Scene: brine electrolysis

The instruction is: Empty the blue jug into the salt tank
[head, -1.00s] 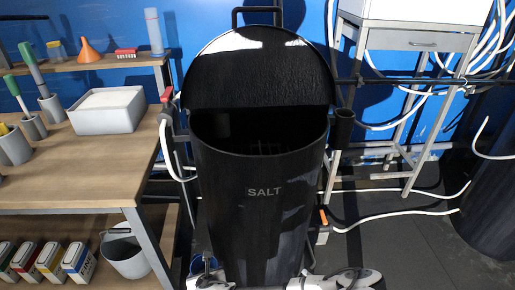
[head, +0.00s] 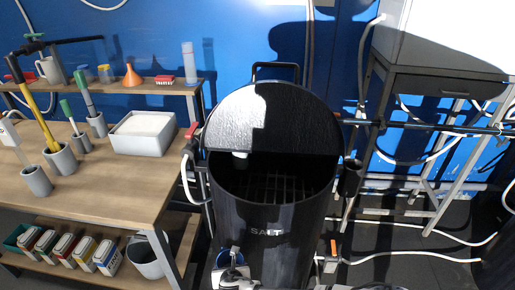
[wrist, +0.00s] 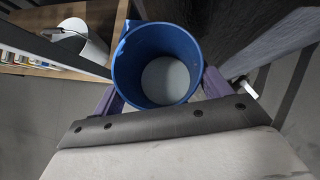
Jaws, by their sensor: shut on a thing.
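The salt tank (head: 262,232) is a black, round bin marked SALT, in the middle of the head view. Its lid (head: 285,115) stands open at the back, and a dark grid shows inside. My gripper (head: 236,272) is shut on the blue jug (head: 228,257), low at the tank's front left and below its rim. In the wrist view, the jug (wrist: 128,75) is upright between my two fingers (wrist: 160,95), beside the tank's dark wall (wrist: 195,25). A pale grey disc shows at the jug's bottom; I cannot tell if it is liquid.
A wooden bench (head: 110,178) stands left of the tank, with pots, tools and a white-filled grey box (head: 142,145). A white bucket (head: 147,262) and several cartons are on its lower shelf. A metal stand (head: 445,95) and white hoses are on the right.

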